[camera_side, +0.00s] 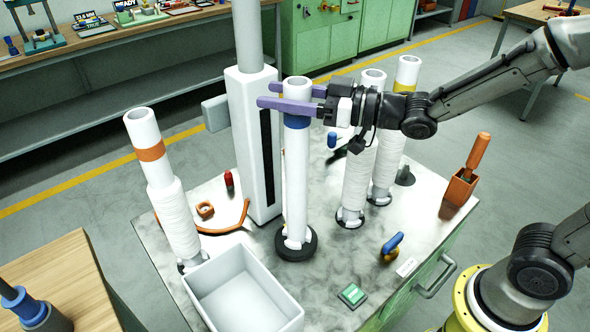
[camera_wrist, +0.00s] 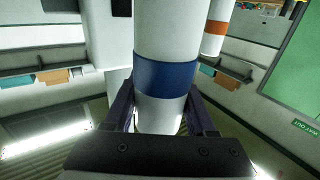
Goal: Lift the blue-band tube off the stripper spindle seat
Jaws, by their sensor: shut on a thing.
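The blue-band tube (camera_side: 297,180) is a tall, nearly upright white tube with its blue band near the top. Its foot, with a white lump around it, appears to rest on the round black stripper spindle seat (camera_side: 297,246); I see no gap there. My gripper (camera_side: 268,95) reaches in from the right, its purple fingers shut on either side of the tube just above the band. In the wrist view the tube's blue band (camera_wrist: 166,75) shows close up, with the dark fingers (camera_wrist: 160,112) on both sides of the tube.
A white column (camera_side: 255,140) stands just left of the tube. Two yarn-wound tubes, one with a yellow band (camera_side: 404,87), stand at right; an orange-band tube (camera_side: 165,185) leans at left. A grey bin (camera_side: 275,308), green button (camera_side: 352,294) and blue-handled lever (camera_side: 393,243) are in front.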

